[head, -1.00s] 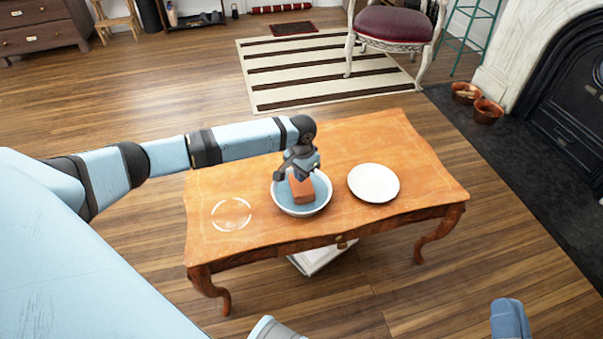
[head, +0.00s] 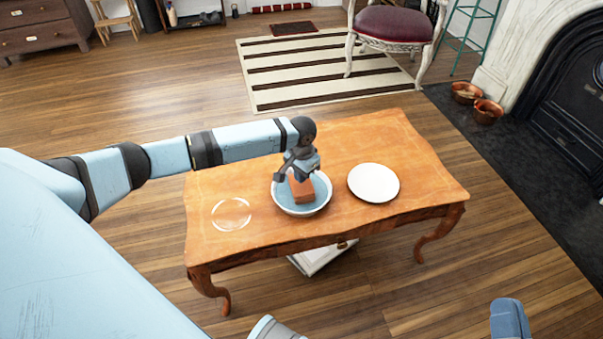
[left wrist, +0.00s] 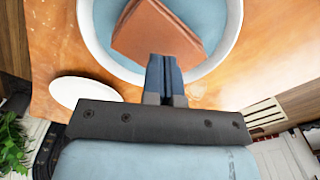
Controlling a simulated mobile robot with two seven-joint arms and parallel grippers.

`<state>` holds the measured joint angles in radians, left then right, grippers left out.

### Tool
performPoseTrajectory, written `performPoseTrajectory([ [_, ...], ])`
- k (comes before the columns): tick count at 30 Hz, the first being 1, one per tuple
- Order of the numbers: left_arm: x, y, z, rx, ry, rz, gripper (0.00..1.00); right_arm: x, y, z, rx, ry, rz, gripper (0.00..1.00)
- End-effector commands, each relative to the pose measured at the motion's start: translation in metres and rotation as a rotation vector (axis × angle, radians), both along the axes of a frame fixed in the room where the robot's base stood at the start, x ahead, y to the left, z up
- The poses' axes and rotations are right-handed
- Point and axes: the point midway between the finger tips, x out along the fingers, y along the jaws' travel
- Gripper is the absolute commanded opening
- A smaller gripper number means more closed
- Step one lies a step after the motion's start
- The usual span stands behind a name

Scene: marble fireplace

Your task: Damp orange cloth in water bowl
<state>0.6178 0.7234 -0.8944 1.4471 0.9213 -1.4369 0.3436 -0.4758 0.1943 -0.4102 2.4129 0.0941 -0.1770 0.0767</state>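The orange cloth (head: 302,190), a folded block, is in the white-rimmed water bowl (head: 318,208) on the wooden table. It is tilted in the blue interior; how deep it is in water I cannot tell. My left gripper (head: 295,173) is over the bowl, shut on the cloth's upper edge. The left wrist view shows the blue fingers (left wrist: 165,70) close together at the edge of the cloth (left wrist: 158,32), with the bowl (left wrist: 88,28) around it. A blue tip of what appears to be my right gripper (head: 509,319) shows at the bottom right edge, away from the table.
A white plate (head: 373,183) lies on the table right of the bowl. A clear round dish or ring (head: 231,214) lies left of it. The table (head: 380,135) is bare behind the bowl. A white object (head: 318,262) is under the table. A red chair (head: 396,24) stands behind.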

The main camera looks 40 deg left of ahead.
Motion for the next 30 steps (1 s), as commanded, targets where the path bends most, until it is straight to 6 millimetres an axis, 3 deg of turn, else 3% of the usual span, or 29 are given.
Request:
performPoseTrajectory([
  [30, 0.0, 0.0, -0.018, 0.0, 0.0, 0.001, 0.0, 0.0, 0.0, 0.001, 0.0, 0.0, 0.0, 0.0],
])
